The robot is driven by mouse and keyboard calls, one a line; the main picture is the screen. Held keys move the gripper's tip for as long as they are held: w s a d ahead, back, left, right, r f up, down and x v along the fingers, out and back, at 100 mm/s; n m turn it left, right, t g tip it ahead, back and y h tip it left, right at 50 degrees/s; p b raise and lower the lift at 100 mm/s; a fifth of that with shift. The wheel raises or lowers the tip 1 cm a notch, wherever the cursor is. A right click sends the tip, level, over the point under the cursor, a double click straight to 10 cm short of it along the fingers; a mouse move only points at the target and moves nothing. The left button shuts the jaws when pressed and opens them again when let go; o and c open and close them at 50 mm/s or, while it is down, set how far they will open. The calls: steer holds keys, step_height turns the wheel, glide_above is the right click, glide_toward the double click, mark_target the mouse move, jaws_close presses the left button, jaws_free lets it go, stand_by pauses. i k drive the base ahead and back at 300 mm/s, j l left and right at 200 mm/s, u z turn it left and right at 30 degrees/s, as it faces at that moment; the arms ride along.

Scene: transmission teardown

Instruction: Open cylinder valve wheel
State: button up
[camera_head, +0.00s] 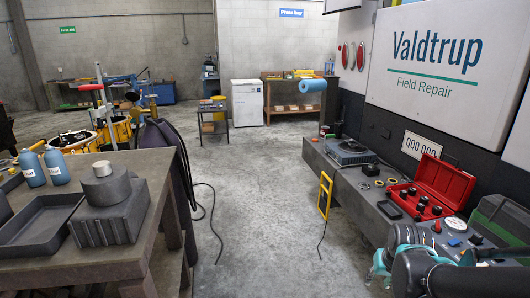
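I cannot make out a cylinder or a valve wheel in the head view. Dark and teal links of my arm fill the lower right corner, over the near end of the right-hand bench. I cannot see my gripper's fingers.
The left table (140,166) holds blue bottles (56,164), a tray and a metal block. Concrete floor (265,200) lies open between, with dark cables.

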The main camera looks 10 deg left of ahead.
mark_target(151, 97)
steer(key=i+u, duration=0.25)
steer(key=u, duration=0.2)
steer(key=i+l+u, duration=0.15)
steer(key=u, duration=0.25)
steer(key=i+l+u, duration=0.2)
steer(key=u, duration=0.25)
steer(key=i+l+u, duration=0.25)
steer(key=u, duration=0.15)
